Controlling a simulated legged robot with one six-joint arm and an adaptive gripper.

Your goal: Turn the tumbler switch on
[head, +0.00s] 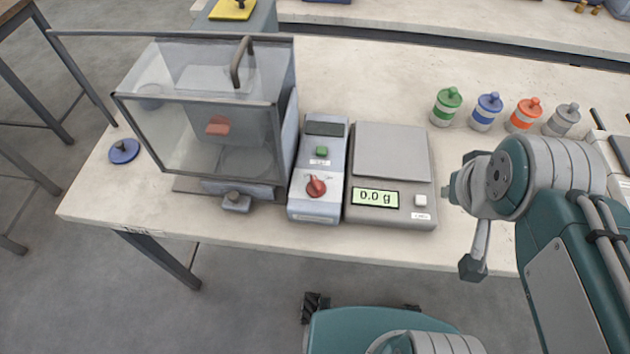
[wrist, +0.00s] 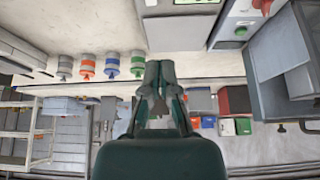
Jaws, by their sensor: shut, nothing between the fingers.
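A grey control box (head: 301,207) stands on the bench between a glass-fronted cabinet and a scale. It has a dark display, a green button (head: 321,151) and a red turning switch (head: 316,187) with a raised grip. The red switch is partly cut off at the top edge of the wrist view (wrist: 262,5), with the green button (wrist: 241,31) below it. I cannot read the switch's markings. My gripper (wrist: 160,67) is shut and empty, its fingers together in the middle of the wrist view. It is apart from the control box, to the box's right in the head view.
The scale (head: 391,150) reads 0.0 g. The cabinet (head: 210,130) has a raised handle and a small knobbed block (head: 236,202) in front. A blue lidded disc (head: 124,151) lies at the left. Several colour-banded jars (head: 447,107) stand back right. Bare bench lies before the jars.

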